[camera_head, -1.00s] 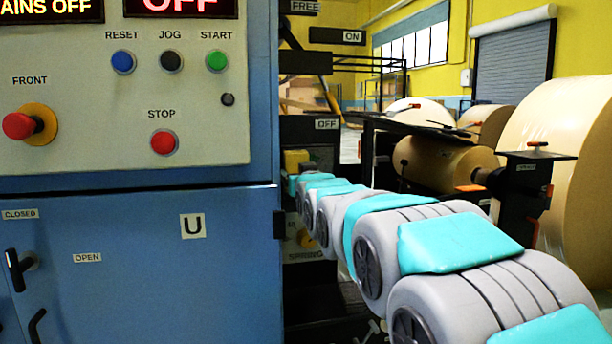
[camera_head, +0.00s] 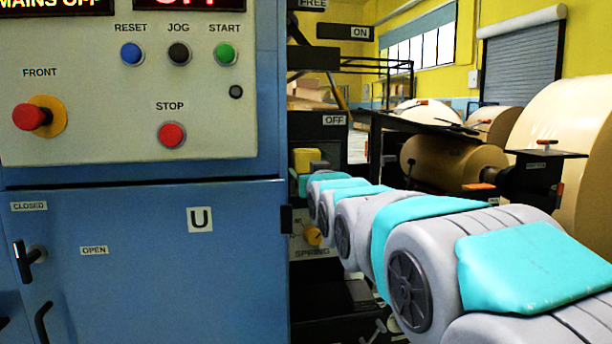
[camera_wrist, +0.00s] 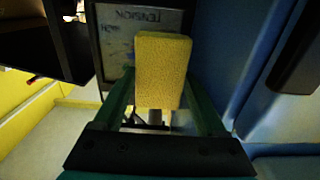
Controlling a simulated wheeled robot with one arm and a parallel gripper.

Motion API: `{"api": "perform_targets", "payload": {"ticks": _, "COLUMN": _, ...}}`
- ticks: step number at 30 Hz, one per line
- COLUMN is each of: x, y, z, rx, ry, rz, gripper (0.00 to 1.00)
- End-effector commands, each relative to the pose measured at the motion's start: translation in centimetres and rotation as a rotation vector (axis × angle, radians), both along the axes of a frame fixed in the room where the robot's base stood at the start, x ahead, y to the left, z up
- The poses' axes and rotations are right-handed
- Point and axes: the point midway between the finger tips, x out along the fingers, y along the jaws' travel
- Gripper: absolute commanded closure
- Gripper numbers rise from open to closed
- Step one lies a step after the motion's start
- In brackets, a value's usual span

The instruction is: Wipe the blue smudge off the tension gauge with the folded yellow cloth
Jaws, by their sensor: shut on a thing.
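The folded yellow cloth (camera_wrist: 162,70) is a thick yellow block in the wrist view, between the two green fingers of my gripper (camera_wrist: 158,95). My gripper is shut on it. Behind the cloth is the pale face of the tension gauge (camera_wrist: 115,50), with a dark frame and an upside-down TENSION label. The cloth covers part of this face. I cannot tell whether cloth and face touch. Dark bluish marks show left of the cloth, but I cannot tell smudge from print. In the head view the cloth (camera_head: 305,159) shows small beyond my arm.
The blue cabinet (camera_head: 120,260) with its button panel (camera_head: 95,110) stands close on the left. Kraft rolls (camera_head: 440,165) and a dark bracket (camera_head: 540,170) stand to the right.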

Motion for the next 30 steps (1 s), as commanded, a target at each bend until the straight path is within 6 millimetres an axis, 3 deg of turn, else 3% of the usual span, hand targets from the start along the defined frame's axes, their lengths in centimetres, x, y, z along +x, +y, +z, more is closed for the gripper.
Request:
{"api": "perform_targets", "payload": {"ticks": 4, "x": -1.0, "y": -0.3, "z": -0.1, "rx": 0.000, "ry": 0.000, "rz": 0.000, "gripper": 0.71}}
{"api": "perform_targets", "payload": {"ticks": 16, "x": -1.4, "y": -0.4, "z": 0.0, "rx": 0.000, "ry": 0.000, "rz": 0.000, "gripper": 0.71}}
{"api": "perform_targets", "payload": {"ticks": 25, "x": -3.7, "y": -1.0, "z": 0.1, "rx": 0.001, "ry": -0.004, "rz": 0.000, "gripper": 0.71}}
{"api": "perform_targets", "payload": {"ticks": 30, "x": -4.0, "y": -1.1, "z": 0.1, "rx": 0.000, "ry": -0.001, "rz": 0.000, "gripper": 0.71}}
